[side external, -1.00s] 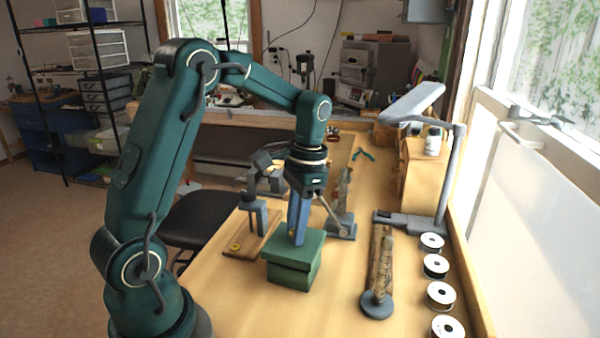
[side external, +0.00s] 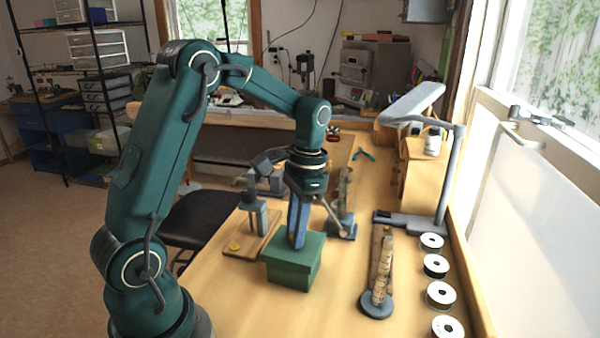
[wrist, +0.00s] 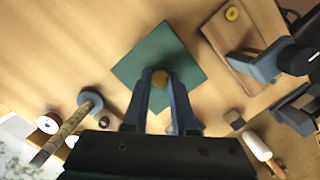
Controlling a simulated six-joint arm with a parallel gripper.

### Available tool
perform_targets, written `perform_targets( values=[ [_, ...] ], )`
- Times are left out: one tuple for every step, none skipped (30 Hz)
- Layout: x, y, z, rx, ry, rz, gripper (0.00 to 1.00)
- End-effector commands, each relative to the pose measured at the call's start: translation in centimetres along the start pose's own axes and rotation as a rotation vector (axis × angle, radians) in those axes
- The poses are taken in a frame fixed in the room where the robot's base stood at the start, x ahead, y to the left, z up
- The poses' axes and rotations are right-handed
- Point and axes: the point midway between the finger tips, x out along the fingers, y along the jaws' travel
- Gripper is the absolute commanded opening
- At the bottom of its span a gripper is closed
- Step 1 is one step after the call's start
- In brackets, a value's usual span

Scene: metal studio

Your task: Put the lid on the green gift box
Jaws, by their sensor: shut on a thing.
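The green gift box (side external: 289,276) stands on the wooden bench. Its square green lid (side external: 312,243) is on top, level and lined up with the box, with no clear gap in the side view. The lid also shows in the wrist view (wrist: 150,52), where it hides the box beneath. My gripper (side external: 297,243) points straight down at the middle of the lid. In the wrist view its fingers are shut on the lid's round golden knob (wrist: 160,78). The fingers hide the knob in the side view.
A wooden board with a yellow disc (side external: 235,246) and a grey clamp stand lie left of the box. A grey-based post with rings (side external: 378,280), several spools (side external: 441,294) and a grey lamp (side external: 441,190) stand to the right. The bench in front is clear.

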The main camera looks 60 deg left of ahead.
Motion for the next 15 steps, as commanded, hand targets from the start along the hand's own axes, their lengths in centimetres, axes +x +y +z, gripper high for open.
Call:
perform_targets(
  values=[
    [-0.01,0.00,0.00,0.000,0.000,0.000,0.00],
    [0.00,0.00,0.00,0.000,0.000,0.000,0.00],
    [0.02,0.00,0.00,0.000,0.000,0.000,0.00],
    [0.04,0.00,0.00,0.000,0.000,0.000,0.00],
    [0.07,0.00,-0.01,0.000,0.000,0.000,0.00],
    [0.13,0.00,-0.01,0.000,0.000,0.000,0.00],
    [0.17,0.00,-0.02,0.000,-0.001,0.000,0.00],
    [0.22,0.00,-0.02,0.000,-0.001,0.000,0.00],
    [0.28,0.00,-0.03,0.000,-0.001,0.000,0.00],
    [0.32,0.00,-0.04,0.000,-0.001,0.000,0.00],
    [0.36,0.00,-0.04,0.000,-0.001,0.000,0.00],
    [0.42,0.00,-0.05,0.000,-0.001,0.000,0.00],
    [0.46,0.00,-0.06,0.000,-0.001,0.000,0.00],
    [0.50,0.00,-0.07,0.000,-0.001,0.000,0.00],
    [0.55,-0.01,-0.09,0.000,-0.001,0.000,0.00]
  ],
)
